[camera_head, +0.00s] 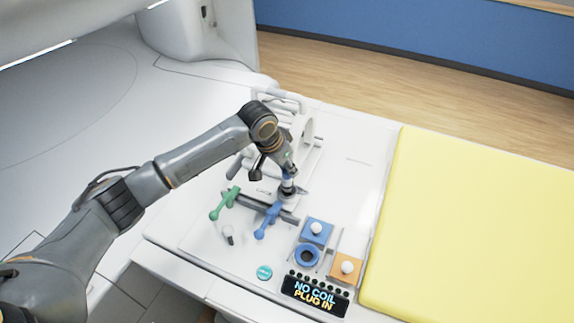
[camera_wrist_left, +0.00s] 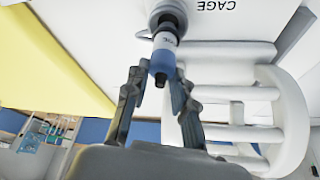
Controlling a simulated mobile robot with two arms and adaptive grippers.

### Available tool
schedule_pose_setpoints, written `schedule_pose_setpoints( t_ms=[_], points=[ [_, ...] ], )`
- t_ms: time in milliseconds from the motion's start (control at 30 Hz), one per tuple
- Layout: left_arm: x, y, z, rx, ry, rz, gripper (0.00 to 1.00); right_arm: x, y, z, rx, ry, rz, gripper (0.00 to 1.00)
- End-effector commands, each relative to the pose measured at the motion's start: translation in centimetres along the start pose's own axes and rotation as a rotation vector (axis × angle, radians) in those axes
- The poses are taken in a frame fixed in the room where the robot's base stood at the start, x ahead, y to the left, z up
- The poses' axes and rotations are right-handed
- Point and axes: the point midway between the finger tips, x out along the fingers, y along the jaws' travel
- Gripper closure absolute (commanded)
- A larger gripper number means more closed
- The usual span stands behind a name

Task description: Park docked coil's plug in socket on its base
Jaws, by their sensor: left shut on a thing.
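My left gripper (camera_head: 288,182) is shut on a plug (camera_head: 287,186), a grey cylinder with a blue band and a pale label. The plug also shows in the left wrist view (camera_wrist_left: 164,50), between the two fingers (camera_wrist_left: 157,92), with a dark end toward the camera. The white coil cage (camera_head: 303,135) with its bars lies beside the gripper on the white base; its bars show in the left wrist view (camera_wrist_left: 235,92). The plug's far end is near the white surface; I cannot tell whether it sits in a socket. My right gripper is not in view.
A green handle (camera_head: 224,203) and a blue handle (camera_head: 268,220) lie in front. A blue pad (camera_head: 317,230), blue ring (camera_head: 307,256) and orange pad (camera_head: 346,267) stand near a display (camera_head: 315,294) reading "NO COIL PLUG IN". A yellow mattress (camera_head: 470,220) lies right.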

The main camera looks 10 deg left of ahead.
Motion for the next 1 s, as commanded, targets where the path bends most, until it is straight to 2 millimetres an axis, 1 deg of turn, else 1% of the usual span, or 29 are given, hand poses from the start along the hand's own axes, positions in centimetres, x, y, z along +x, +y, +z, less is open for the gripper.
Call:
schedule_pose_setpoints(
  t_ms=[1000],
  points=[
    [1.9,0.0,0.8,0.0,0.001,0.0,1.0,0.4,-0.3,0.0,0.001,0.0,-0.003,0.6]
  ],
)
